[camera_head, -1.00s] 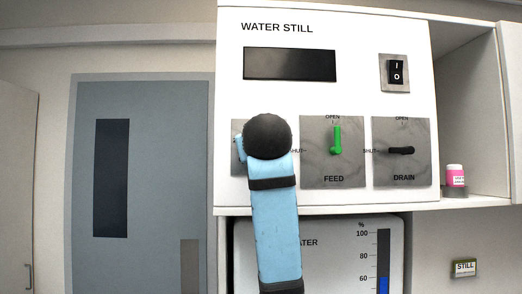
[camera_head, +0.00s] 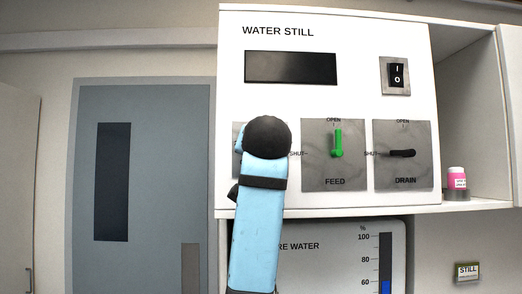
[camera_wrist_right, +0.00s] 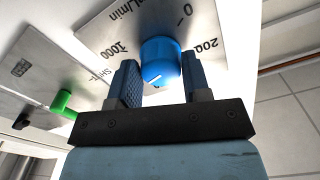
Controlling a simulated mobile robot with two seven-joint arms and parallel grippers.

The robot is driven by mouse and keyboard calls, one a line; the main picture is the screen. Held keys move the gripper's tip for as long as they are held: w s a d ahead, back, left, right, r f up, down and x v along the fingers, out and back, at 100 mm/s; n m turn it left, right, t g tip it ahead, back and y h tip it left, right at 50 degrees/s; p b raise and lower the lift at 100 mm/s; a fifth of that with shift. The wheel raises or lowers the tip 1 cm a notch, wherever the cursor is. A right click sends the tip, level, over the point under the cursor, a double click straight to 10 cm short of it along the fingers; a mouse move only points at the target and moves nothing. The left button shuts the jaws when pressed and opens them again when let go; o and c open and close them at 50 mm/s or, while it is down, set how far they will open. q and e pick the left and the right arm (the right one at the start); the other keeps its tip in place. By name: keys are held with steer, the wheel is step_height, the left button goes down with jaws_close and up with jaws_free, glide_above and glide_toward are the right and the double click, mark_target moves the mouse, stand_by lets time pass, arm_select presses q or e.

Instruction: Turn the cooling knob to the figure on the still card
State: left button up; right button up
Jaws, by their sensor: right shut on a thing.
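The blue cooling knob (camera_wrist_right: 160,58) sits on a grey plate (camera_wrist_right: 105,32) marked mL/min, with 0, 1000 and a partly covered 200-something figure around it. A white pointer line shows on the knob's face. My right gripper (camera_wrist_right: 158,74) is shut on the knob, one finger on each side. In the head view my blue right arm hides the knob and most of its plate. The still card (camera_head: 467,271) is at the lower right; its heading reads STILL, but its figure is too small to read. My left gripper is in neither current view.
Right of the knob in the head view are the green FEED lever (camera_head: 338,143), pointing up to OPEN, and the black DRAIN lever (camera_head: 402,153), pointing left to SHUT. A dark display (camera_head: 290,67) and rocker switch (camera_head: 396,74) sit above. A pink-labelled jar (camera_head: 457,178) stands on the shelf.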

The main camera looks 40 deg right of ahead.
steer(key=shift+f, duration=0.15)
steer(key=o, duration=0.9)
steer(key=b+v, duration=0.2)
steer(key=v, duration=1.2)
steer(key=shift+d+b, duration=0.1)
steer(key=shift+b, duration=0.2)
